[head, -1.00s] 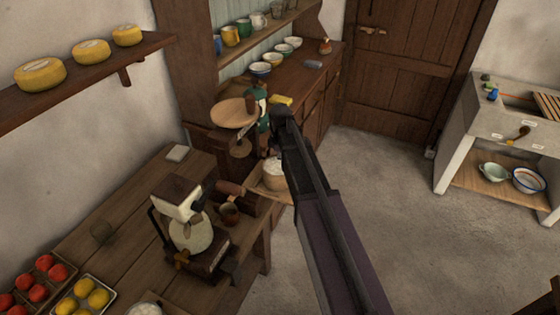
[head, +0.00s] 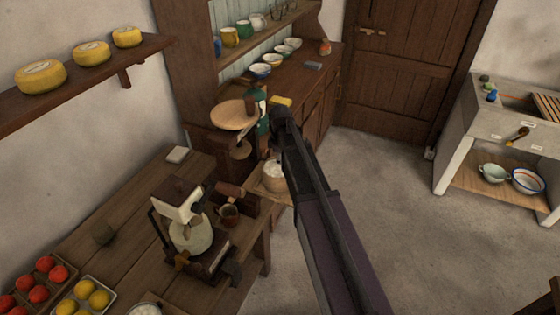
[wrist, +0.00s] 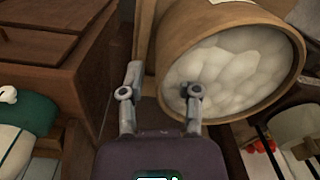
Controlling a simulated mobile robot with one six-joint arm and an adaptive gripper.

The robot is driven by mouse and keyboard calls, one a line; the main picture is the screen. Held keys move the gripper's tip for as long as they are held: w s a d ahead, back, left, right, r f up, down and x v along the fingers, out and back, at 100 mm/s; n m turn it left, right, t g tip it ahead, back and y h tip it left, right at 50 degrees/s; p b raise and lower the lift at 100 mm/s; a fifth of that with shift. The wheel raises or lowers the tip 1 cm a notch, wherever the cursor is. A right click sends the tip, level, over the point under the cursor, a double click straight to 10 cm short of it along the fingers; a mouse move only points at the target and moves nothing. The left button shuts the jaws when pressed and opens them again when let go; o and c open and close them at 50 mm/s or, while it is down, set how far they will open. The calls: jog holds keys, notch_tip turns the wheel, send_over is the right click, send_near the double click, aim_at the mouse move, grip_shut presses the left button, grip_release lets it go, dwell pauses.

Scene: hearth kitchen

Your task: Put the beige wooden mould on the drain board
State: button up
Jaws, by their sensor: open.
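A round beige wooden mould (head: 274,184) filled with white lumps sits on a wooden surface beside the dark wooden furniture, partly behind my arm in the head view. In the wrist view the mould (wrist: 292,51) is close, at upper centre right. My gripper (wrist: 163,84) is open, with its right finger in front of the mould's rim and white contents and its left finger left of them. I cannot tell whether it touches. In the head view my arm hides the gripper's fingers. A slatted wooden drain board (head: 547,106) lies on the stone sink at the far right.
The stone sink (head: 500,122) holds small items on its left edge and bowls on its lower shelf. A worktable (head: 75,250) with a machine (head: 188,232) and fruit trays stands at left. Open floor (head: 385,185) lies between the dresser and sink.

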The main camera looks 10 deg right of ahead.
notch_tip(320, 180, up, 12)
jog(key=p, duration=1.1)
jog(key=shift+f, duration=0.2)
dwell(0.5)
jog(key=s+m, duration=1.3)
jog(key=s, duration=0.8)
jog(key=shift+s+d+m, duration=0.15)
jog(key=shift+d+m, duration=0.15)
jog(key=shift+m, duration=0.1)
jog(key=shift+d, duration=0.1)
